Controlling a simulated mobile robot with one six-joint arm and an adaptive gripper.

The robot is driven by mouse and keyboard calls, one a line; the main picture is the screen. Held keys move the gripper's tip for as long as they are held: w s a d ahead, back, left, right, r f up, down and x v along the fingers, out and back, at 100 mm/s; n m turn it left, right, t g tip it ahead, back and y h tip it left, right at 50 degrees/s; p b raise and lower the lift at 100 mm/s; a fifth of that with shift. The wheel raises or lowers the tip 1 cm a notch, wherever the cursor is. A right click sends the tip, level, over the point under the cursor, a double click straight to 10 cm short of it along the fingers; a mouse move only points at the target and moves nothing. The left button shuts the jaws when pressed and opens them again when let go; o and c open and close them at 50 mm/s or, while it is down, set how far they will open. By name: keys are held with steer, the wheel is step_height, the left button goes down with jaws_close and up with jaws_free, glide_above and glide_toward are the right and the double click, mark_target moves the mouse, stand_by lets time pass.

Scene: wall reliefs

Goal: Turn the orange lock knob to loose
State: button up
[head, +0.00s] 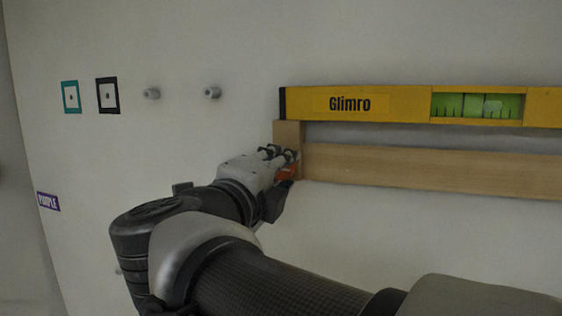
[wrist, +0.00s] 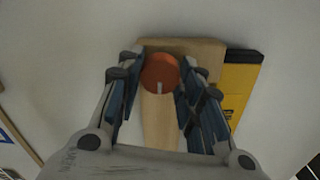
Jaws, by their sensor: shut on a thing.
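The orange lock knob (wrist: 160,72) is round with a pale pointer mark at its lower edge in the wrist view. It is mounted on a wooden block (wrist: 190,47). In the head view only a small part of the knob (head: 288,172) shows beside my fingers. My gripper (wrist: 160,80) has one finger on each side of the knob and is shut on it. In the head view my gripper (head: 285,160) reaches the left end of the wooden rail (head: 430,168). Any lettering around the knob cannot be seen.
A yellow level marked "Glimro" (head: 350,103) with a green vial (head: 477,105) lies along the wall above the rail. Two pegs (head: 212,92), (head: 152,93), a teal-framed square (head: 71,97), a black-framed square (head: 108,95) and a purple label (head: 48,201) are to the left.

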steer(key=shift+n+p, duration=0.7)
steer(key=shift+n, duration=8.4)
steer(key=o, duration=1.1)
steer(key=shift+c, duration=0.2)
